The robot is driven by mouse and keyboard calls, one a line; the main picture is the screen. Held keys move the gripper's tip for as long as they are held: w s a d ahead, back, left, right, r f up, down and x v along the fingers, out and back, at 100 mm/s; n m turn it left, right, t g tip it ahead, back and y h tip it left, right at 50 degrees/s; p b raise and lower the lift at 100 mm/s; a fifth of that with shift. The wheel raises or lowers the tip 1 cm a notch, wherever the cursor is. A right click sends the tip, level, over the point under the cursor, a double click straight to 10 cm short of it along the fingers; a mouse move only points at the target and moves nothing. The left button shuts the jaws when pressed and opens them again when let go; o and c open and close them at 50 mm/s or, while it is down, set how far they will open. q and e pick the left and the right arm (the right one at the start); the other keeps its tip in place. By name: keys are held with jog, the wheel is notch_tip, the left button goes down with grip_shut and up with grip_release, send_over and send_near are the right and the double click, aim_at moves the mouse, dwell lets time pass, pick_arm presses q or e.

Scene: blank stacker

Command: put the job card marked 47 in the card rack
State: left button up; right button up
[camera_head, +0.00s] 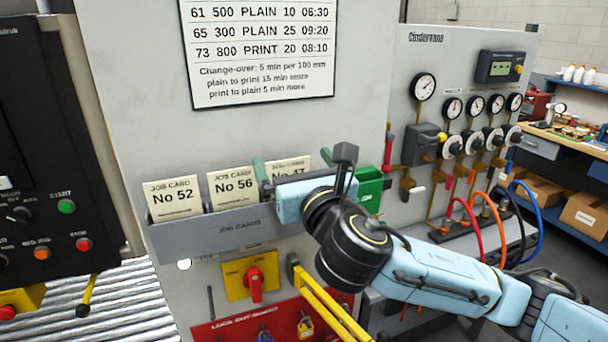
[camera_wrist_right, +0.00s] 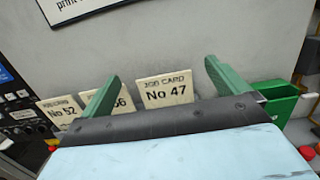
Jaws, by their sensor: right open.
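The job card marked 47 (camera_head: 288,168) is a cream card at the right end of the grey card rack (camera_head: 215,238), in line with the other cards. Its number reads clearly in the right wrist view (camera_wrist_right: 166,90). It looks upright in the rack, but my gripper hides its lower edge. My right gripper (camera_head: 293,165) is open, with its green fingers on either side of the card, as the right wrist view also shows (camera_wrist_right: 162,86). A gap shows between each finger and the card. My left gripper is not in view.
Cards No 52 (camera_head: 173,197) and No 56 (camera_head: 233,187) stand in the rack to the left. A green box (camera_head: 369,188) is mounted just right of the gripper. A yellow switch plate (camera_head: 238,284) and a red lock-out board (camera_head: 225,330) are below.

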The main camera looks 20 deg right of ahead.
jog(key=s+f+p, duration=0.1)
jog(key=s+p, duration=0.8)
jog(key=s, duration=0.4)
jog(key=shift+d+f, duration=0.25)
jog(key=shift+f, duration=0.05)
jog(key=shift+f, duration=0.1)
